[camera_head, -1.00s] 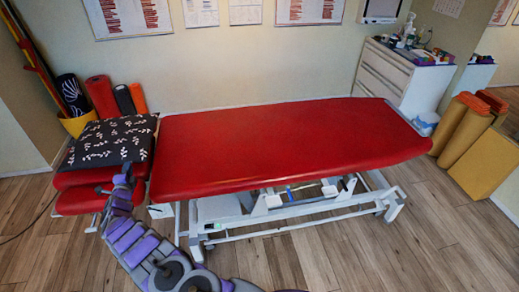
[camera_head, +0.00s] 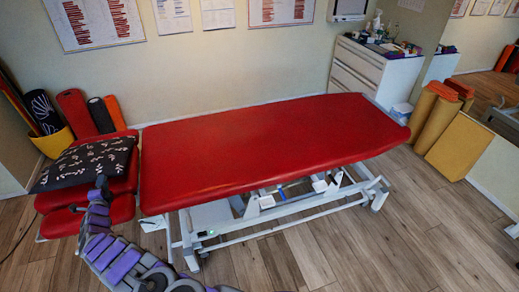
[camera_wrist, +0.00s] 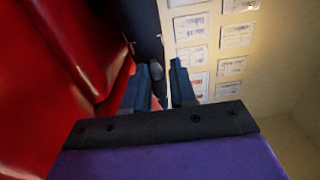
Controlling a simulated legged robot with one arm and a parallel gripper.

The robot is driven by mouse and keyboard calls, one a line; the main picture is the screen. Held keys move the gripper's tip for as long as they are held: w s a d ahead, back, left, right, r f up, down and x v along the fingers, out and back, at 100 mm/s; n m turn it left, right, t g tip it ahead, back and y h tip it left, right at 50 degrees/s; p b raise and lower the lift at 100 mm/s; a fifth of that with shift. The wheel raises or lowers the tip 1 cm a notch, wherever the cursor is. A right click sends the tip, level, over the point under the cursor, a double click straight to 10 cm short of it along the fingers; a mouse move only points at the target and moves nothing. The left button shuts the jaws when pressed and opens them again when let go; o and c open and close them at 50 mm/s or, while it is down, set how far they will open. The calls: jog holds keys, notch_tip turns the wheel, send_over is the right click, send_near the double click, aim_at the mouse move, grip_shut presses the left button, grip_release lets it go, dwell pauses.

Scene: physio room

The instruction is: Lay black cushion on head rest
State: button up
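The black cushion (camera_head: 84,164) with a white leaf pattern lies on the red head rest (camera_head: 122,208) at the left end of the treatment table. It sits slightly askew, with its left corner reaching past the head rest's left edge. My gripper (camera_head: 101,187) is at the cushion's front edge, low over the head rest. In the wrist view, the two dark fingers of my gripper (camera_wrist: 160,85) stand apart with a visible gap. A dark strip (camera_wrist: 145,25), likely the cushion's edge, is beyond them; no clear grip on it shows. Red upholstery fills the left side there.
The red treatment table (camera_head: 265,150) extends right, its top bare. A yellow pot (camera_head: 54,143) with rolled mats stands behind the head rest. A white drawer cabinet (camera_head: 372,75) and tan rolls (camera_head: 432,118) are at right. Wooden floor in front is free.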

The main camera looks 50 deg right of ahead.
jog(key=shift+o, duration=1.4)
jog(key=shift+a, duration=0.4)
jog(key=shift+o, duration=0.2)
jog(key=shift+a, duration=0.7)
jog(key=p+v, duration=0.5)
jog(key=v, duration=1.2)
jog(key=shift+a, duration=0.25)
jog(key=shift+s+d+f, duration=0.1)
jog(key=shift+a, duration=0.25)
